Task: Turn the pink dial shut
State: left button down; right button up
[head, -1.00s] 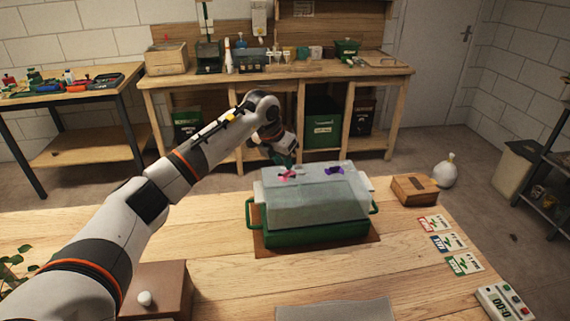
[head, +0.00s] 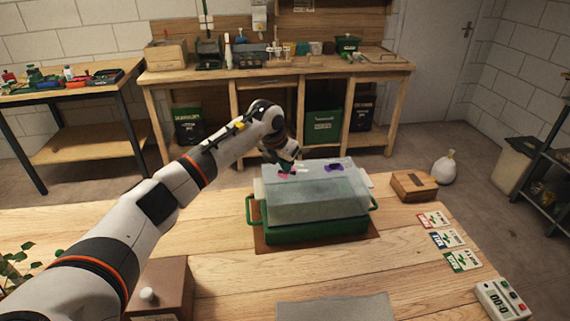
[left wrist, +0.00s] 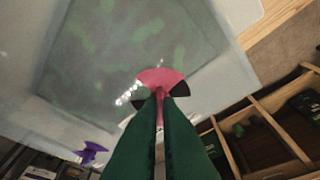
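The pink dial (head: 286,175) sits on the left part of the clear, misty lid (head: 315,200) of a green tray (head: 315,232). In the left wrist view the pink dial (left wrist: 160,77) shows as a pink fan with a black wedge on either side of it. My left gripper (head: 285,169) is down at the dial. Its two green fingers (left wrist: 166,98) are close together, with the dial's pink grip between their tips. The fingers hide part of the dial. A purple dial (head: 334,167) sits on the right part of the lid. My right gripper is not in view.
The tray stands on a brown board on the wooden table. A wooden box (head: 414,186), seed cards (head: 442,238) and a timer (head: 501,300) lie to the right. A brown block with a white knob (head: 160,290) is at front left. A grey mat (head: 335,309) lies in front.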

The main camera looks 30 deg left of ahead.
pick_arm(q)
jog(key=shift+a+m+h+b, duration=0.1)
jog(key=shift+m+h+b, duration=0.2)
jog(key=shift+m, duration=0.3)
jog(key=shift+a+m+h+b, duration=0.1)
jog(key=shift+m+h+b, duration=0.3)
jog(key=shift+m, duration=0.7)
jog(key=m, duration=0.2)
jog(key=m+g+h+b, duration=0.1)
jog(key=m, duration=0.2)
jog(key=shift+w+a+g+h, duration=0.1)
jog(key=shift+w+g+h, duration=0.1)
jog(key=shift+g+h, duration=0.1)
jog(key=shift+m, duration=0.3)
jog(key=c, duration=1.6)
grip_release()
jog(key=shift+r+b, duration=0.1)
jog(key=shift+b, duration=0.2)
